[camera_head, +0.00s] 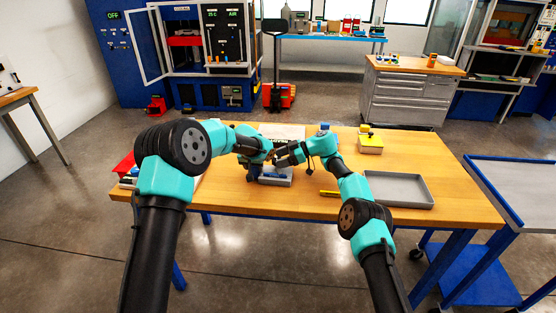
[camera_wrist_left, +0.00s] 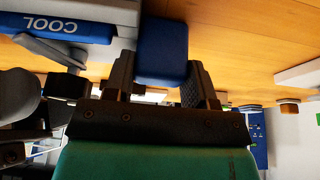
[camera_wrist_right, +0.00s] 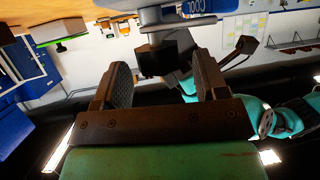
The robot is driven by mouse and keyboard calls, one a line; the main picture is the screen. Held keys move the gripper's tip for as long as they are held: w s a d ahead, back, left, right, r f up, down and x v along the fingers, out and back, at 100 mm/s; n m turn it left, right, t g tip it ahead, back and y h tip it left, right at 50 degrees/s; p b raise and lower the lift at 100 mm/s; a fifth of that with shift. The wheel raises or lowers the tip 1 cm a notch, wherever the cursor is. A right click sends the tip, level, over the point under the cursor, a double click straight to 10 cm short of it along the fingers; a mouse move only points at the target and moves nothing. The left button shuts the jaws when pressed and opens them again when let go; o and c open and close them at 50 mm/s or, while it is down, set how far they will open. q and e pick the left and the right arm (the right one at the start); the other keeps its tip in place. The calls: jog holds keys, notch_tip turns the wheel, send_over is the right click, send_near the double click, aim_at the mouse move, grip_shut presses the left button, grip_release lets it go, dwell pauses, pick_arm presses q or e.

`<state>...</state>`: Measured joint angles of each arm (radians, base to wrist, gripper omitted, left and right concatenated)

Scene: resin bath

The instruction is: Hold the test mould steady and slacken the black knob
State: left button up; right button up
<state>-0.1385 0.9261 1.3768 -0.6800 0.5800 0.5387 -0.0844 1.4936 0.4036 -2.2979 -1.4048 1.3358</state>
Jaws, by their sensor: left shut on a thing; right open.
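The test mould (camera_head: 283,181) is a grey body with a blue COOL label, low on the wooden table between my arms; the arms partly hide it. It also shows in the left wrist view (camera_wrist_left: 95,18). My left gripper (camera_wrist_left: 162,75) is shut on a blue block (camera_wrist_left: 162,42) at the mould's side; whether the block is fixed to it is hard to tell. The black knob (camera_wrist_right: 156,58) sticks out from the mould in the right wrist view. My right gripper (camera_wrist_right: 160,75) is open, a finger on each side of the knob, with gaps visible.
A yellow box (camera_head: 370,146) stands at the back right. A red bin (camera_head: 126,163) is at the left edge. A cart (camera_head: 520,180) stands to the right.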

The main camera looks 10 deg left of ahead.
jog(key=v, duration=0.6)
jog(key=shift+s, duration=0.1)
jog(key=shift+r, duration=0.1)
jog(key=s+d+m+t, duration=0.1)
jog(key=m+t, duration=0.1)
jog(key=s+d+r+m+t, duration=0.1)
jog(key=s+m+t, duration=0.1)
jog(key=s+m+t+h, duration=0.1)
jog(key=s+m+t, duration=0.1)
jog(key=shift+d+r+t, duration=0.2)
jog(key=shift+d+t, duration=0.2)
dwell(0.8)
jog(key=shift+a, duration=0.1)
jog(key=x, duration=1.1)
jog(key=shift+w+a+f, duration=0.15)
jog(key=shift+w+a, duration=0.05)
jog(key=shift+a, duration=0.1)
